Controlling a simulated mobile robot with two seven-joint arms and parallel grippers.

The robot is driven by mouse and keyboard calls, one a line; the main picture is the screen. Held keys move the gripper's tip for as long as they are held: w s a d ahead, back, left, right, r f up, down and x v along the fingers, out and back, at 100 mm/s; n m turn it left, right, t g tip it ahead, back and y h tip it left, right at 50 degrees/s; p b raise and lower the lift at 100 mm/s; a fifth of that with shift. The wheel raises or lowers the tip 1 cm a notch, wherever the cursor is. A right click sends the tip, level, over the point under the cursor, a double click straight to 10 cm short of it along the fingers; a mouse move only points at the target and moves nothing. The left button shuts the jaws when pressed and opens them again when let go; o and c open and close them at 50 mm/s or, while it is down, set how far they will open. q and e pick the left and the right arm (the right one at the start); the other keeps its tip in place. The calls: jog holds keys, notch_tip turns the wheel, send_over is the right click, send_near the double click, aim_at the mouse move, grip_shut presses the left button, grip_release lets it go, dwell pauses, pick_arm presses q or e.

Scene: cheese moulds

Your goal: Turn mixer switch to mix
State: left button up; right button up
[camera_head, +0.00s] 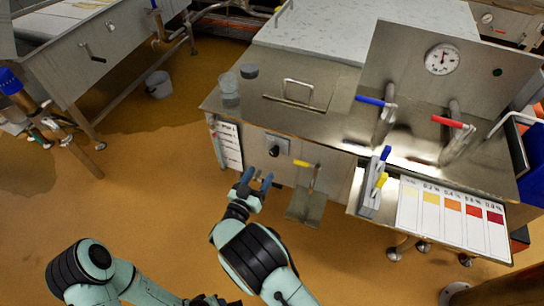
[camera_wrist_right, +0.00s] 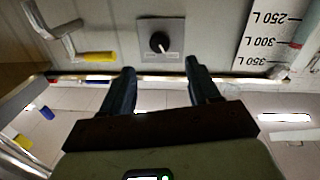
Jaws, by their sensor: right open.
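The mixer switch (camera_head: 275,151) is a black knob on a small grey plate on the front of the steel vat. In the right wrist view the switch (camera_wrist_right: 159,42) shows at the top, beyond and between the fingertips. My right gripper (camera_head: 255,181) is open and empty, below and to the left of the switch in the head view, and apart from it. Its two dark fingers (camera_wrist_right: 160,72) point towards the vat front in the wrist view. My left gripper is not in view; a teal arm link shows at the lower left.
A yellow-handled valve (camera_head: 303,163) sits just right of the switch, with a steel chute (camera_head: 306,207) below. A litre scale (camera_head: 229,145) is on the left. Blue (camera_head: 371,101) and red (camera_head: 447,122) levers and a colour chart (camera_head: 453,216) are further right. The floor in front is clear.

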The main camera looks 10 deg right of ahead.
aim_at(273, 155)
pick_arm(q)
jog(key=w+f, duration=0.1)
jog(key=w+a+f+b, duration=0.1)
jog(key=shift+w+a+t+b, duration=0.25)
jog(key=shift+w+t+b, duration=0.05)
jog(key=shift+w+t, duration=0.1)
pick_arm(e)
jog(key=x, duration=0.9)
jog(key=shift+w+d, duration=0.2)
jog(key=shift+w, duration=0.05)
jog(key=c, duration=1)
